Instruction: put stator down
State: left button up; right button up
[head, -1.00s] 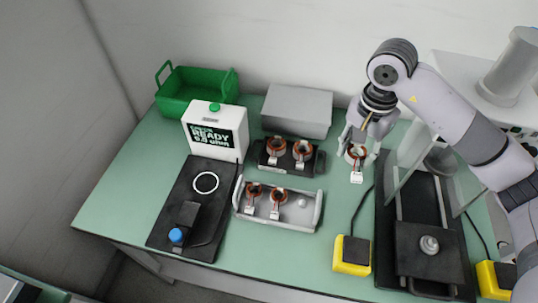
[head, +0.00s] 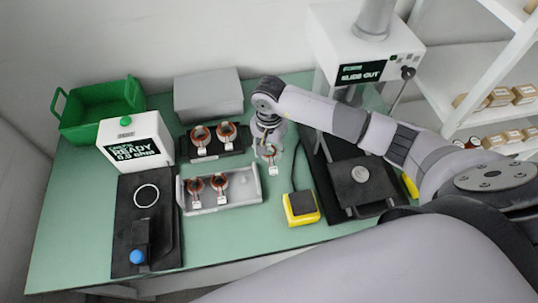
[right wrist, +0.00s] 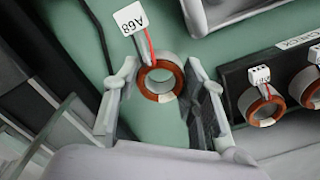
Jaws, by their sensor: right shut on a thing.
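A copper-wound stator (head: 270,156) with a white tag hangs below my right gripper (head: 268,146), right of the black tray in the head view. In the right wrist view the stator (right wrist: 160,80) sits between the two fingers (right wrist: 162,92), its tag reading A68. The right gripper is shut on it. Green table shows beneath; I cannot tell the height of the gap. The grey tray (head: 256,193) holds two stators at its left and centre, with its right end free. The black tray (head: 222,149) behind it holds two more stators. My left gripper is not in view.
A black test fixture (head: 127,205) with a ring and blue knob stands left, by a white READY box (head: 133,143). A green crate (head: 88,118) and grey box (head: 208,97) are behind. A yellow pedal (head: 301,208) and a press (head: 362,187) are at right.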

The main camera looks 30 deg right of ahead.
aim_at(269, 159)
jog(key=shift+f+p, duration=0.5)
jog(key=shift+f, duration=1.85)
jog(key=shift+f, duration=0.15)
jog(key=o, duration=1.3)
jog(key=shift+c, duration=0.2)
